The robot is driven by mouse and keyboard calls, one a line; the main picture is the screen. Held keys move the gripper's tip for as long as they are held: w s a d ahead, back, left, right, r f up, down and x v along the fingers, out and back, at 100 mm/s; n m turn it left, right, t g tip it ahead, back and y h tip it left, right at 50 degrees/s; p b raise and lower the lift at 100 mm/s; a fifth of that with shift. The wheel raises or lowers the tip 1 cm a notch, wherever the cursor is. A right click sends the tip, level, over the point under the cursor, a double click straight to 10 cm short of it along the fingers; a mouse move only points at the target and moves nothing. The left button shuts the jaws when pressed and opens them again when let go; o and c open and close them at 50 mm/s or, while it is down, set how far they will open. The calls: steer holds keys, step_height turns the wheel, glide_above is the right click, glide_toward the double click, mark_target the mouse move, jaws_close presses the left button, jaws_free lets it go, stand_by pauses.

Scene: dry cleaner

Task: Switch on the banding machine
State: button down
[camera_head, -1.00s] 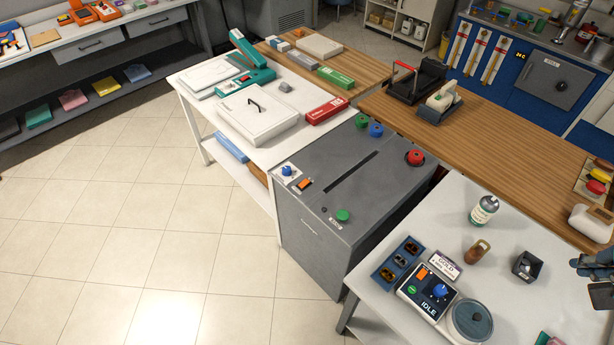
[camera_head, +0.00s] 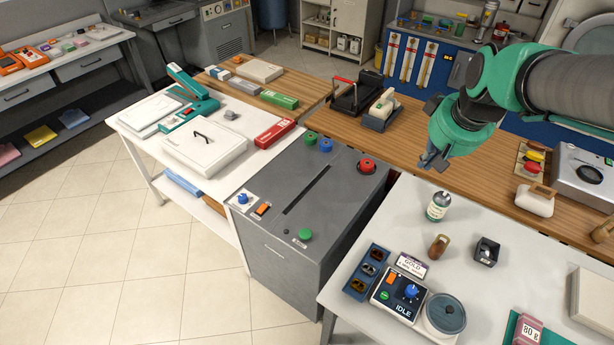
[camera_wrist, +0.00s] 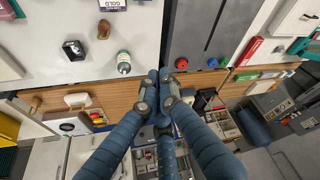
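A grey floor-standing machine (camera_head: 285,225) with a long dark slot in its top fits the banding machine, though I read no name on it. Its top carries an orange switch (camera_head: 263,208), a blue knob (camera_head: 242,198), a green button (camera_head: 305,234), a red mushroom button (camera_head: 366,166) and two more caps at the back. Part of its top shows in the wrist view (camera_wrist: 195,45). My gripper (camera_head: 432,160) hangs right of the machine, above the wooden counter and apart from everything. In the wrist view its fingertips (camera_wrist: 157,88) are together with nothing visible between them.
A white table (camera_head: 390,215) at right holds a control box (camera_head: 398,297) reading IDLE, a bottle (camera_head: 438,206), a stamp (camera_head: 438,246) and a black holder (camera_head: 486,251). A wooden counter (camera_head: 480,165) runs behind. A white table (camera_head: 213,178) at left holds a lidded box. Floor at left is clear.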

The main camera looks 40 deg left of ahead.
steer(key=w+a+f+n, duration=0.2)
steer(key=a+f, duration=0.3)
steer(key=a, duration=0.7)
steer(key=n+g, duration=0.3)
steer(key=n, duration=0.4)
glide_above(263, 205)
steer(key=s+d, duration=0.2)
steer(key=d, duration=0.2)
steer(key=s+d+f+x, duration=0.1)
steer(key=d+x, duration=0.2)
steer(key=x, duration=0.9)
steer(key=d+x, duration=0.3)
steer(key=x, duration=1)
steer(key=shift+a+y+b, duration=0.3)
steer(key=shift+y, duration=0.1)
steer(key=shift+f, duration=0.15)
steer(key=x, duration=0.4)
steer(key=b+x, duration=0.1)
steer(key=x, duration=0.3)
steer(key=b+x, duration=0.1)
steer(key=x, duration=0.3)
steer(key=shift+w+d+f, duration=0.2)
steer(key=shift+w+d, duration=0.15)
steer(key=shift+w+f, duration=0.15)
steer(key=shift+f, duration=0.45)
